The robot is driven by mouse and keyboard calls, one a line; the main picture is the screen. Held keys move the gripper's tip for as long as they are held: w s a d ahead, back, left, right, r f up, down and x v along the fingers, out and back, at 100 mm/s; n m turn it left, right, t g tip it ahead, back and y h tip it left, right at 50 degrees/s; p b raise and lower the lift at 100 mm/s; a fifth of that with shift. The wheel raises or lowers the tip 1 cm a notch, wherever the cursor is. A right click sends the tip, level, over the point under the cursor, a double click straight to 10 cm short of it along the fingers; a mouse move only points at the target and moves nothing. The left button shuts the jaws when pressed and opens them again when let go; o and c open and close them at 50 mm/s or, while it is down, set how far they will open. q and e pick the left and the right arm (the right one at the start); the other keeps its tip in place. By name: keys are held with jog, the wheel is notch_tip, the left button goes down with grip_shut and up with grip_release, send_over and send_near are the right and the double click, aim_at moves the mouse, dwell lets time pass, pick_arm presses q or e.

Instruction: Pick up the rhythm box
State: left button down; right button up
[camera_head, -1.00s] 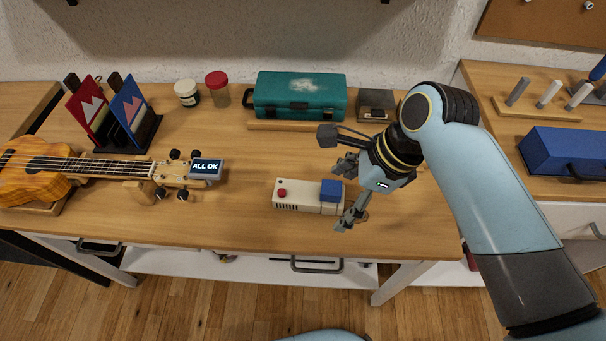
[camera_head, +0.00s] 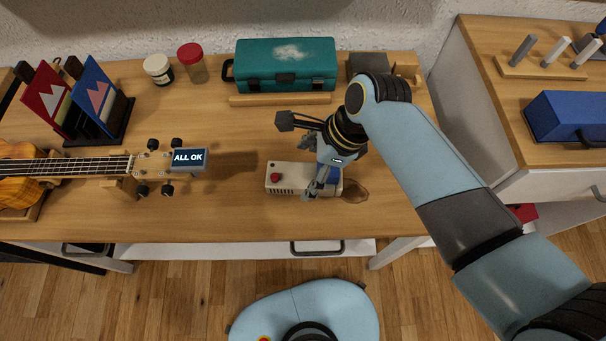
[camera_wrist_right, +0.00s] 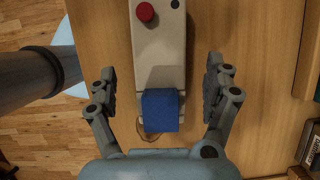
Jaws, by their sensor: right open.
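The rhythm box (camera_head: 288,178) is a cream box with a red button and a blue block on one end. It lies on the wooden table near the front edge, and my right arm partly hides it in the head view. In the right wrist view the rhythm box (camera_wrist_right: 158,50) runs lengthwise between the fingers. My right gripper (camera_head: 307,170) is open over it. In the wrist view the right gripper (camera_wrist_right: 161,90) has one finger on each side of the box, with a gap on both sides. My left gripper is out of view.
A teal case (camera_head: 285,66) stands behind, with a wooden strip (camera_head: 279,100) in front of it. A ukulele (camera_head: 85,166) with an ALL OK tuner (camera_head: 188,159) lies at left. A brown stain (camera_head: 355,192) lies beside the box.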

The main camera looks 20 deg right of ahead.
jog(key=shift+x, duration=1.25)
jog(key=c, duration=1.5)
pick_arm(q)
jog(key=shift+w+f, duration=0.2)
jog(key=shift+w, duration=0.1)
pick_arm(e)
jog(key=shift+r, duration=0.15)
